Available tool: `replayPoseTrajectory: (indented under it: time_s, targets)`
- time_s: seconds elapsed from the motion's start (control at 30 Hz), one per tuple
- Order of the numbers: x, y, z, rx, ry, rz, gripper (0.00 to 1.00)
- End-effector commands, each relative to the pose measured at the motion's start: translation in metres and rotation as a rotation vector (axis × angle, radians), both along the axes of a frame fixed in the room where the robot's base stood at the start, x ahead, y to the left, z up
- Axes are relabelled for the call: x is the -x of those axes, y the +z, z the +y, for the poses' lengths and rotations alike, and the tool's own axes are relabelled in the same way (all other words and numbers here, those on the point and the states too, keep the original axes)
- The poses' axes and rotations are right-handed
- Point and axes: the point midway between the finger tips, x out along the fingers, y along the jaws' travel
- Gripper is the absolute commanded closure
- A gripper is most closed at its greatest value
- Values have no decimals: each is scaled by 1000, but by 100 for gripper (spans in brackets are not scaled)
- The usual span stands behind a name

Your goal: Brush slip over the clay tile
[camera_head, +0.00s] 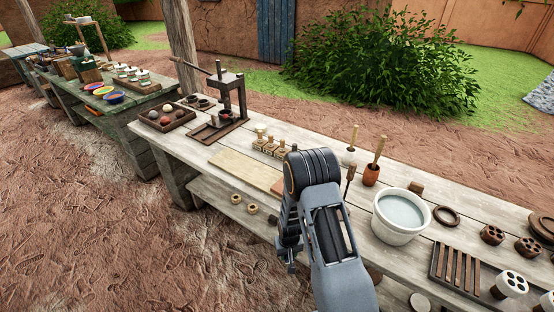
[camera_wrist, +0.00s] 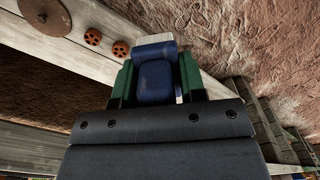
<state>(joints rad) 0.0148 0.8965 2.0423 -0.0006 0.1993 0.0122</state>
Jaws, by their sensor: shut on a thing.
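A white bucket (camera_head: 384,227) of pale grey liquid, probably the slip, stands to the right of my arm. In the wrist view, the green fingers of my gripper (camera_wrist: 155,75) are shut on a blue rounded thing (camera_wrist: 155,82). I cannot tell whether it is a brush. In the head view I cannot make out the fingertips. A dark brown stick-like tool (camera_head: 349,180) shows just right of my arm.
Small stamps (camera_head: 268,146), a press (camera_head: 228,103) and a tray of balls (camera_head: 166,118) stand behind and left. Pots with handles (camera_head: 371,175), a ring (camera_head: 446,216) and a slatted rack (camera_head: 455,270) are to the right.

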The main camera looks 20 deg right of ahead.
Motion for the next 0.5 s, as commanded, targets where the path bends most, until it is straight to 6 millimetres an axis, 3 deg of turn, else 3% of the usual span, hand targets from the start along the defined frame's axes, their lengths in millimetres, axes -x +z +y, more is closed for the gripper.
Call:
replayPoseTrajectory:
  time_s: [0.3, 0.5]
  targets:
    - [-62, 121, -14, 0, -76, -7, 81]
    - [-89, 176, -19, 0, -108, -3, 81]
